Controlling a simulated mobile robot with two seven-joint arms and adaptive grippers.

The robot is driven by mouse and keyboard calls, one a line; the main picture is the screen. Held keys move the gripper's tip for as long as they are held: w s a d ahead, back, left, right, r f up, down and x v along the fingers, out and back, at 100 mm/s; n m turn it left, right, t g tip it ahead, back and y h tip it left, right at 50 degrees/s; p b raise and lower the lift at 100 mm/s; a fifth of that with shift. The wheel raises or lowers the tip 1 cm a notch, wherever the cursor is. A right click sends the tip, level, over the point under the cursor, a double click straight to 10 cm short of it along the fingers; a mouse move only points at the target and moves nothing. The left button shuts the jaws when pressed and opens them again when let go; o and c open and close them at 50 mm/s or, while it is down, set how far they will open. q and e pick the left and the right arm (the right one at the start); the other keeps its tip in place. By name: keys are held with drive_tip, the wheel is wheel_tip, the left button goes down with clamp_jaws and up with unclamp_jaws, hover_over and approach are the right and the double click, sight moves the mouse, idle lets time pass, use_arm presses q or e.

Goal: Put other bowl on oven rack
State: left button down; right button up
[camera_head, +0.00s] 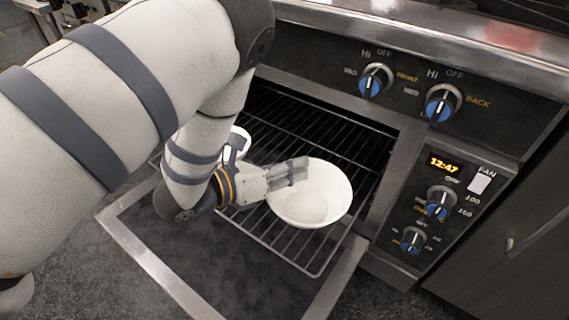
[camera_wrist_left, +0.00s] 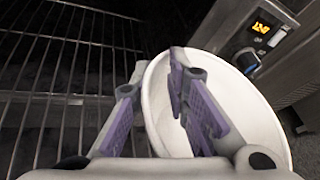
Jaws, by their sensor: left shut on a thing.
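A white bowl (camera_head: 328,188) is at the front right of the oven rack (camera_head: 314,258), which sticks out of the open oven. My left gripper (camera_head: 304,170) is shut on the bowl's rim, with one finger inside and one outside. In the left wrist view the rim of the bowl (camera_wrist_left: 258,118) passes between the fingers of my gripper (camera_wrist_left: 158,68). I cannot tell whether the bowl's base touches the rack. A second white bowl (camera_head: 241,134) is farther back on the left, mostly hidden behind my left arm. My right gripper is out of view.
The oven door (camera_head: 190,258) is folded down below the rack. The control panel with blue knobs (camera_head: 440,205) stands close on the right. Bare rack bars (camera_wrist_left: 52,75) show left of the gripper in the left wrist view.

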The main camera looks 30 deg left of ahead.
use_arm(q)
drive_tip(key=w+a+f+n+y+b, duration=0.1)
drive_tip(key=w+f+b, duration=0.1)
drive_tip(key=w, duration=0.2)
drive_tip(key=b, duration=0.4)
hover_over(273, 163)
drive_tip(key=s+d, duration=0.3)
drive_tip(key=s, duration=0.2)
drive_tip(key=shift+t, duration=0.4)
wheel_tip(273, 163, down, 9)
drive_tip(key=shift+w+d+r, duration=0.1)
drive_tip(key=shift+w+d, duration=0.05)
drive_tip(key=shift+w+f, duration=0.1)
drive_tip(key=shift+f, duration=0.1)
drive_tip(key=f, duration=0.1)
drive_tip(key=f+b, duration=0.2)
drive_tip(key=shift+w+a+f, duration=0.15)
drive_tip(key=shift+a+f, duration=0.2)
drive_tip(key=shift+r, duration=0.2)
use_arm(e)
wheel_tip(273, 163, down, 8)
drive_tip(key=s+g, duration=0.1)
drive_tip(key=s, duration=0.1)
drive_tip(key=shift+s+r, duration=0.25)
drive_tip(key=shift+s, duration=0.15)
use_arm(q)
drive_tip(key=shift+f, duration=0.1)
drive_tip(key=c, duration=1.8)
unclamp_jaws()
drive_tip(key=shift+o, duration=1.2)
